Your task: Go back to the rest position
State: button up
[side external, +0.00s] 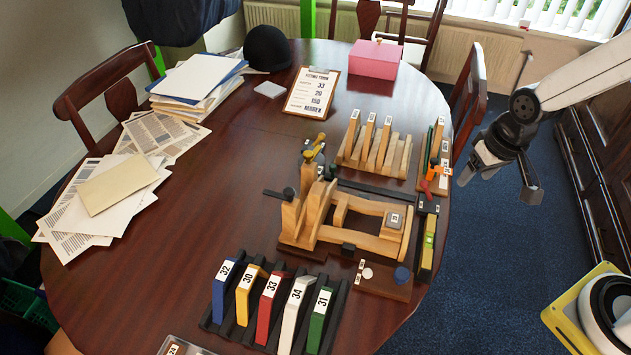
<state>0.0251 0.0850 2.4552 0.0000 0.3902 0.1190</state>
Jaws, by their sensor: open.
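My gripper (497,183) hangs in the air at the right, past the table's right edge and over the blue carpet. Its fingers are spread and nothing is between them. The wooden saddle fitting frame (345,225) stands on the table (225,195), to the left of my gripper and well apart from it. A row of numbered coloured pieces (269,305) stands in a dark rack at the table's front. A wooden rack (375,150) with several numbered pieces stands behind the frame.
A yellow level (428,243) and small tools lie along the table's right edge. A clipboard (312,92), pink box (373,60), black helmet (267,48) and paper stacks (107,195) are farther off. A chair (470,90) and dark cabinet (600,175) flank my arm. The air around my gripper is clear.

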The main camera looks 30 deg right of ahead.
jog(key=s, duration=0.1)
jog(key=s+n, duration=0.1)
jog(key=s, duration=0.1)
jog(key=shift+a+n, duration=0.3)
jog(key=shift+a, duration=0.1)
